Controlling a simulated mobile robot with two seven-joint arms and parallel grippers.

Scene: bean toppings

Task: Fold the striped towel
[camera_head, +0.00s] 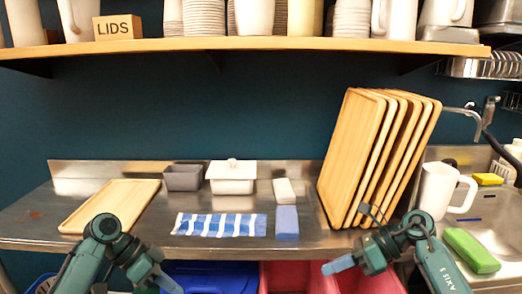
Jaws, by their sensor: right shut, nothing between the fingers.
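The blue-and-white striped towel (222,225) lies flat on the metal counter near its front edge, in the middle-left of the head view. Its stripes run front to back. My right gripper (338,266) is shut and empty, in front of the counter edge, right of the towel and apart from it. My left gripper (163,281) is low in front of the counter, left of and below the towel, and does not touch it. Whether its fingers are open cannot be made out.
A blue folded cloth or block (287,221) sits just right of the towel. A wooden tray (126,204) lies at left. A grey bin (183,178) and white lidded box (232,176) stand behind. Upright wooden trays (350,158) and a white mug (437,188) stand right.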

